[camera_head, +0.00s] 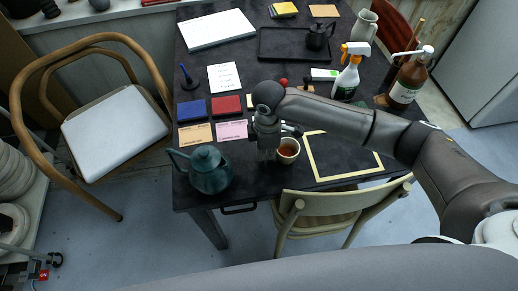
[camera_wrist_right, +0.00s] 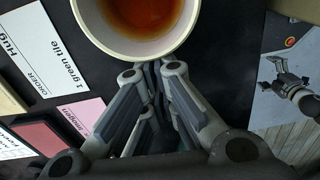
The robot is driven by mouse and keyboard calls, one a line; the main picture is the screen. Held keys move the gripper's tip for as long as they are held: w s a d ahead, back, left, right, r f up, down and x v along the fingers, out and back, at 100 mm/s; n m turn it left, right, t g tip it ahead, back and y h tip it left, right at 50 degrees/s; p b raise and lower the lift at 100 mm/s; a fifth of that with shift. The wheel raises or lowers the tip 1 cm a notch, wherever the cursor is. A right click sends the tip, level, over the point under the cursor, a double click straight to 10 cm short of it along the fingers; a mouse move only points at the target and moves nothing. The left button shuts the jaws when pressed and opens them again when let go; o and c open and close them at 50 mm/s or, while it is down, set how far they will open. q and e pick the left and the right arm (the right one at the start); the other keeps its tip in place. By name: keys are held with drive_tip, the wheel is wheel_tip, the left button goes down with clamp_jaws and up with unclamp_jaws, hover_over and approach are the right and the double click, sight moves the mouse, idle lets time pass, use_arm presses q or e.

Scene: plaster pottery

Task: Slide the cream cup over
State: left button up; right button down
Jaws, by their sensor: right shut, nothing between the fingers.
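The cream cup (camera_head: 287,157) stands upright on the dark table near its front edge and holds a brown liquid. In the right wrist view the cup (camera_wrist_right: 177,48) fills the top middle. My right gripper (camera_head: 269,158) is low beside the cup's left side, shut and empty. In the wrist view its fingertips (camera_wrist_right: 148,68) come close to the cup wall; I cannot tell whether they touch. My left gripper (camera_wrist_right: 284,72) appears small at the right of the wrist view; its jaws are too small to judge. A cream-outlined rectangle (camera_head: 309,157) lies right of the cup.
A teal teapot (camera_head: 209,171) stands left at the table's front edge. Several cards, a red box (camera_head: 226,106) and a blue box (camera_head: 192,111) lie behind it. A spray bottle (camera_head: 347,79) and a brown bottle (camera_head: 408,82) stand at back right. A chair (camera_head: 327,202) is tucked in front.

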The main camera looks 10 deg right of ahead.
sight(296, 153)
idle(0.3)
drive_tip(key=shift+d+r+p, duration=0.1)
drive_tip(key=shift+d+p, duration=0.25)
drive_tip(key=d+p, duration=0.1)
drive_tip(key=d, duration=0.1)
drive_tip(key=d+p, duration=0.2)
drive_tip(key=d, duration=0.1)
drive_tip(key=d+p, duration=0.2)
drive_tip(key=d, duration=0.1)
drive_tip(key=shift+s+r, duration=0.25)
drive_tip(key=shift+s, duration=0.05)
drive_tip(key=d+p, duration=0.1)
drive_tip(key=d, duration=0.4)
drive_tip(key=d+p, duration=0.1)
drive_tip(key=d, duration=0.2)
drive_tip(key=shift+s+f+p, duration=0.2)
drive_tip(key=shift+f+p, duration=0.05)
drive_tip(key=shift+p, duration=0.05)
drive_tip(key=shift+d+f, duration=0.1)
drive_tip(key=shift+d, duration=0.5)
